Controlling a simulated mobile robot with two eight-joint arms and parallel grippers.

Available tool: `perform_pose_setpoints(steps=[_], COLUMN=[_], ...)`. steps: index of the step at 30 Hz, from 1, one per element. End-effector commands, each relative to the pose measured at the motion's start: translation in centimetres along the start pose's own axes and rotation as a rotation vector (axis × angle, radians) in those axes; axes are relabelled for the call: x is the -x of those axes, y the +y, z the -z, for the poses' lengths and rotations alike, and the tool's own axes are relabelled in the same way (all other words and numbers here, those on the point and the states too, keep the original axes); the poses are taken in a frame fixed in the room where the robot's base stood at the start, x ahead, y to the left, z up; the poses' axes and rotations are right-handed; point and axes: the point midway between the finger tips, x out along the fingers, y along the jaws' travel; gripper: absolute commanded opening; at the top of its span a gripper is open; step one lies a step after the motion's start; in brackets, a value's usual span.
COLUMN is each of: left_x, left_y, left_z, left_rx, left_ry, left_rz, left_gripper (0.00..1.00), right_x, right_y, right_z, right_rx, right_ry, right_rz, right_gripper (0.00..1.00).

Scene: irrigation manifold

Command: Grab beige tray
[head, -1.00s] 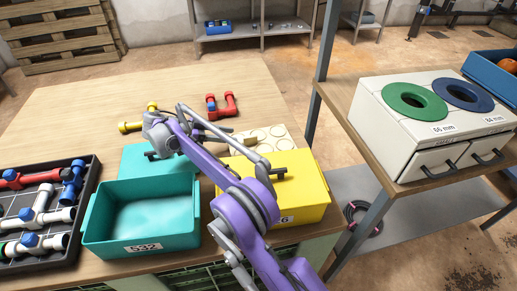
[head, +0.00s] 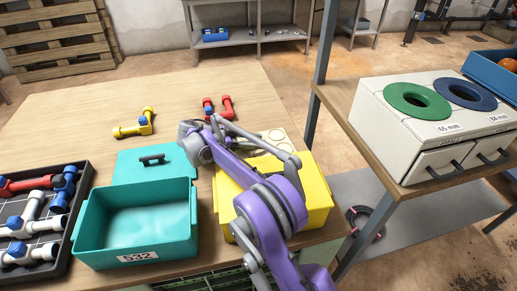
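The beige tray (head: 285,131), a flat pale piece with round recesses, lies on the wooden table behind the yellow bin. My purple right arm crosses in front of it and hides its left part. My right gripper (head: 190,130) is at the arm's far end, left of the beige tray and above the table near the teal lid. Its fingertips are not clear, so I cannot tell if it is open or shut. My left gripper is not in view.
A teal bin (head: 137,222) marked 532 and its teal lid (head: 130,168) are at the left front. A yellow bin (head: 318,190) stands under my arm. Yellow (head: 133,127) and red (head: 226,108) pipe fittings lie behind. A black fitting crate (head: 75,215) is at far left. The table's back left is clear.

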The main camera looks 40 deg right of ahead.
Motion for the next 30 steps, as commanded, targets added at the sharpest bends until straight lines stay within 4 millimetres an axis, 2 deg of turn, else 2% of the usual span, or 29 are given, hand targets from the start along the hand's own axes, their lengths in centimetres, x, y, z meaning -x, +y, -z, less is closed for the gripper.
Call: perform_pose_setpoints(steps=[5,13,26,30], left_x=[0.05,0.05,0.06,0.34], left_y=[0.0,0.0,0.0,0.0], left_z=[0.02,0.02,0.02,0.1], left_rx=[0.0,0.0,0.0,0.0], left_ry=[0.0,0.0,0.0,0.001], left_rz=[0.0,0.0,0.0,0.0], left_gripper=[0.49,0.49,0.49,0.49], right_x=[0.02,0.04,0.05,0.35], right_y=[-0.01,-0.01,-0.01,0.0], right_z=[0.06,0.04,0.05,0.79], right_rx=[0.0,0.0,0.0,0.0], right_ry=[0.0,0.0,0.0,0.0], right_rz=[0.001,0.001,0.001,0.001], right_gripper=[0.5,0.01,0.0,0.0])
